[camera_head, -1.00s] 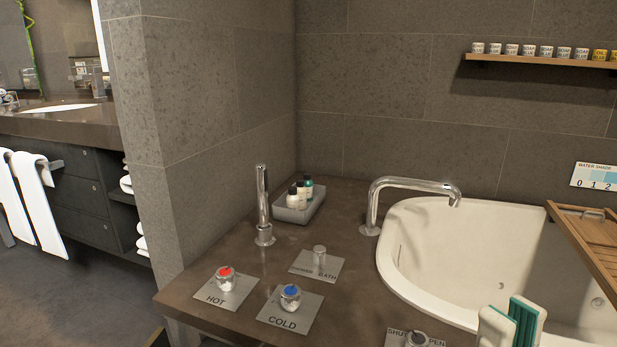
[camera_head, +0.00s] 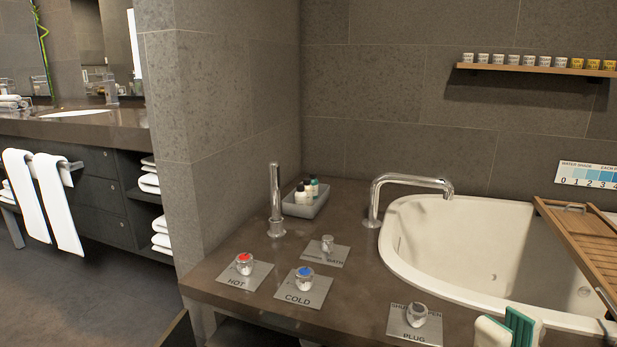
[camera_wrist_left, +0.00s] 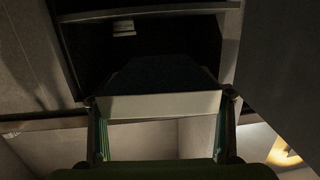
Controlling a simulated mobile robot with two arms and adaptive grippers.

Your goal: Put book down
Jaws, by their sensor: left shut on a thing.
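In the left wrist view, a dark flat book (camera_wrist_left: 165,75) with a pale edge lies across my left gripper (camera_wrist_left: 160,106). The gripper's fingers with green pads stand at both ends of that pale edge, shut on the book. The book is not visible in the head view, nor is my left gripper. My right gripper (camera_head: 510,330) shows at the bottom right of the head view, in front of the tub. Its green pads look to be together, with nothing seen between them.
The brown tub surround (camera_head: 350,250) carries hot (camera_head: 244,264) and cold (camera_head: 305,279) knobs, a plug knob (camera_head: 417,315), a spout (camera_head: 410,183) and a bottle tray (camera_head: 307,205). A wooden rack (camera_head: 580,235) spans the white tub (camera_head: 465,270). A wall corner separates the vanity (camera_head: 80,128).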

